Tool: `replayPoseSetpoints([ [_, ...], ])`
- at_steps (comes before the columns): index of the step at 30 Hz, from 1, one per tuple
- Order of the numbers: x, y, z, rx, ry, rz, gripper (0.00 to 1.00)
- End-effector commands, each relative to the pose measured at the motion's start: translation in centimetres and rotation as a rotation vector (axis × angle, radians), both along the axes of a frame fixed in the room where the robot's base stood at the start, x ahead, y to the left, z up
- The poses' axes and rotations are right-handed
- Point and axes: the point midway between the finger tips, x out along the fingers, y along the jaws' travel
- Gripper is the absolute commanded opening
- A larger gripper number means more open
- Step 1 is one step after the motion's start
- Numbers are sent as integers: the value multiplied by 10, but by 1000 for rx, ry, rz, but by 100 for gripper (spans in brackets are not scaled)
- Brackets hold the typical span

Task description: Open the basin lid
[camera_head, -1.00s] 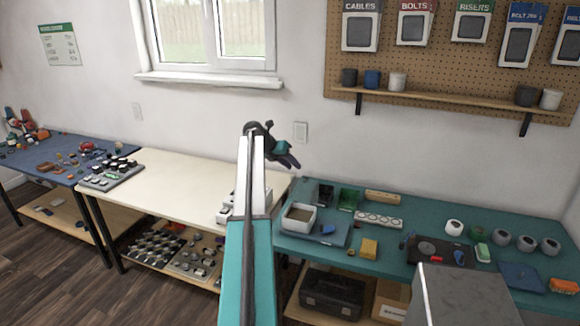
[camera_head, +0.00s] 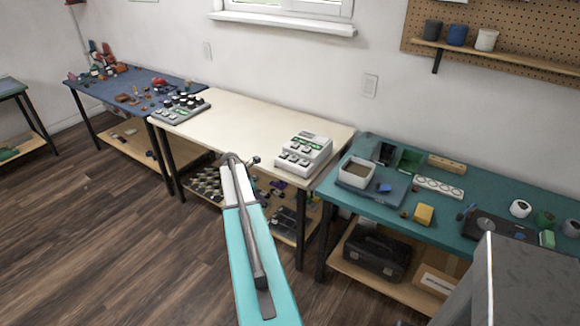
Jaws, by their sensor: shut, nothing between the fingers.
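A white square basin (camera_head: 357,172) sits on a blue-grey flat base (camera_head: 388,190) at the left end of the teal bench. Its top shows a brownish surface inside a white rim; I cannot tell whether that is a lid or the inside. My gripper (camera_head: 255,160) shows only as a small dark shape past the end of my arm, in front of the cream table. It is shut and empty, well left of the basin and apart from it. Its fingers are mostly hidden.
A white-green device (camera_head: 304,153) stands on the cream table's (camera_head: 240,118) right end, between my gripper and the basin. A power strip (camera_head: 438,187), a yellow block (camera_head: 424,214) and other items lie on the teal bench (camera_head: 505,196). Wood floor (camera_head: 120,235) is open at left.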

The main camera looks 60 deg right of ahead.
Motion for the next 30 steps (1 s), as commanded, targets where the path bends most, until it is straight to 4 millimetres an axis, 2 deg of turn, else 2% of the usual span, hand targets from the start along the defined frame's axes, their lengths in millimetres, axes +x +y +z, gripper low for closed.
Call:
replayPoseSetpoints([
  [1,6,32,-18,14,-9,-19,0],
  [7,26,137,-76,61,-54,-136,0],
  [14,23,257,-132,104,-70,-284,0],
  [18,9,326,-161,121,-66,-380,0],
  [22,-12,386,-183,128,-52,-470,0],
  [26,-40,441,-201,124,-30,-562,0],
  [30,-76,495,-216,105,-2,-661,0],
])
